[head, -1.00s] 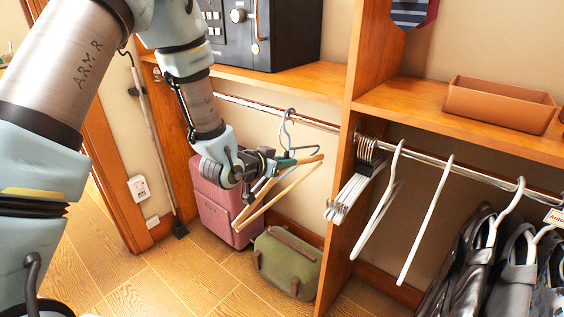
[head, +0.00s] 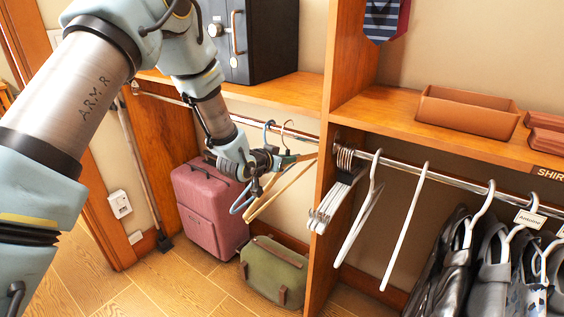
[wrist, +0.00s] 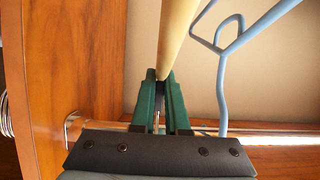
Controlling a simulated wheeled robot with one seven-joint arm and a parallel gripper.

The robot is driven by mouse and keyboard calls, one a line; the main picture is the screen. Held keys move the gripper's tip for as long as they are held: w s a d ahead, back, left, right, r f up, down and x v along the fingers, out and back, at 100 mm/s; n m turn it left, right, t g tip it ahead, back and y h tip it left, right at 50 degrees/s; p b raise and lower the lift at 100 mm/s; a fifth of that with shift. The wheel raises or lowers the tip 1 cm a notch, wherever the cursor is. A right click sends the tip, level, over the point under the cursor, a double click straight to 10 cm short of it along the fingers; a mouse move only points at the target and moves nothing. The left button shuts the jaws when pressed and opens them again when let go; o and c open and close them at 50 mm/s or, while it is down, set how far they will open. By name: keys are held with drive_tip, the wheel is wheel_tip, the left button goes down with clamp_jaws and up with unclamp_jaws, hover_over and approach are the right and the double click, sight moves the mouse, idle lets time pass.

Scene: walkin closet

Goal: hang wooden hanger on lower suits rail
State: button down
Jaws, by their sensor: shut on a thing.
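The wooden hanger (head: 278,192) is held in my gripper (head: 279,160) in the left bay; its pale bar also shows in the wrist view (wrist: 178,35). My gripper, with green fingers in the wrist view (wrist: 163,105), is shut on it. Its thin metal hook (head: 287,124) stands up by the lower rail (head: 306,136); I cannot tell whether it is over the rail. The rail also shows behind the fingers in the wrist view (wrist: 280,134). A blue hanger (head: 238,205) is close beside the wooden one, partly hidden by my gripper.
A wooden divider (head: 325,180) stands just right of the hanger. White hangers (head: 407,222) and dark clothes (head: 440,262) hang in the right bay. A pink suitcase (head: 212,212) and green bag (head: 275,272) are on the floor below. A dark safe (head: 258,40) is on the shelf above.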

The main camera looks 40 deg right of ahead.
drive_tip(key=shift+w+d, duration=0.25)
drive_tip(key=shift+d, duration=0.6)
drive_tip(key=f+b, duration=0.3)
drive_tip(key=shift+d, duration=0.25)
drive_tip(key=c, duration=0.8)
unclamp_jaws()
drive_tip(key=shift+c, duration=0.2)
drive_tip(key=shift+a, duration=0.1)
drive_tip(key=b+v, duration=0.2)
drive_tip(key=v, duration=0.8)
drive_tip(key=shift+s+a+r, duration=0.1)
drive_tip(key=shift+a+r, duration=0.05)
drive_tip(key=shift+a, duration=0.15)
